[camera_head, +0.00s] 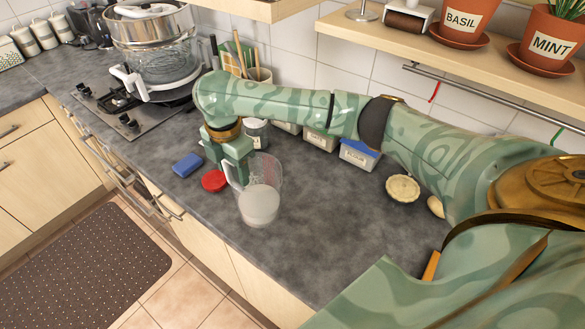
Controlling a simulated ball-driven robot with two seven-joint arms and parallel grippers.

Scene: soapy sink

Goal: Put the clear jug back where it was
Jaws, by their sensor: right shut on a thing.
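The clear jug (262,188) is at the middle of the dark counter, upright, with a whitish, cloudy filling in its lower part. My right gripper (233,168) reaches down from the end of the green arm and is shut on the jug's handle at its left side. The jug's base is close to the counter's front edge; I cannot tell whether it touches the counter. My left gripper is not in view.
A red lid (214,181) and a blue sponge (187,165) lie just left of the jug. The hob (120,112) with stacked pots stands further left. Containers (359,153) and a pie (402,188) are behind and right. The counter right of the jug is clear.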

